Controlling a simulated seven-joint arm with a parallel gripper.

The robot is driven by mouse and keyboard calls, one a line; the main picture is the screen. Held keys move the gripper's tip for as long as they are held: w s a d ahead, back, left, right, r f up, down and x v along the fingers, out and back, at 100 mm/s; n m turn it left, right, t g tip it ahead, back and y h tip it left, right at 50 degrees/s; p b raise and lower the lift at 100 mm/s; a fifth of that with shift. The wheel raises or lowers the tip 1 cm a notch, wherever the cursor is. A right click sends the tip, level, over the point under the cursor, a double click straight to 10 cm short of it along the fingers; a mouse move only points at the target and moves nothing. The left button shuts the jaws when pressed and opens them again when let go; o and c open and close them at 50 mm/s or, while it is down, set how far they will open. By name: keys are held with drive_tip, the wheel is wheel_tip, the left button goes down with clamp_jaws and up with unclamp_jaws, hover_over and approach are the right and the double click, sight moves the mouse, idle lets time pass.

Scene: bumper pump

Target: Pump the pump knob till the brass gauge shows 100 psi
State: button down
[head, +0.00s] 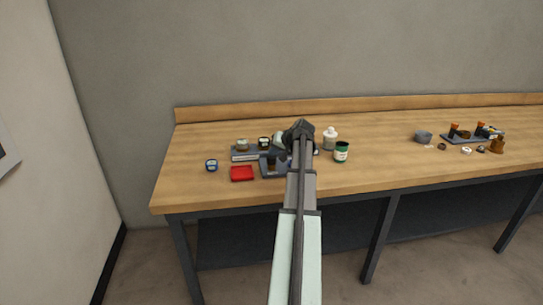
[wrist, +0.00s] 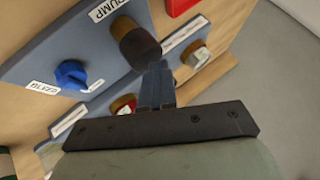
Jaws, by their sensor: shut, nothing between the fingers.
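The pump knob (wrist: 136,42) is a brown cylinder with a dark end, standing on a blue-grey board (wrist: 58,45) beside the PUMP label. My gripper (wrist: 158,70) is shut and empty, its tips close to the knob's dark end; I cannot tell if they touch. A gauge with a brass-coloured rim (wrist: 195,54) sits on a strip beyond the knob; its reading is too small to make out. A second gauge, reddish (wrist: 123,103), is partly hidden by my fingers. In the head view, my arm covers part of the board (head: 268,172) and hides my fingertips.
A blue knob (wrist: 71,75) labelled BLEED is on the same board. A red tray (head: 242,174) and a small dark blue device (head: 211,165) lie left. Several small parts lie at the far right.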

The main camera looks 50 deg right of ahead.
sight(273, 157)
drive_tip(key=shift+r, duration=1.05)
wheel_tip(273, 157, up, 5)
idle(0.4)
idle(0.7)
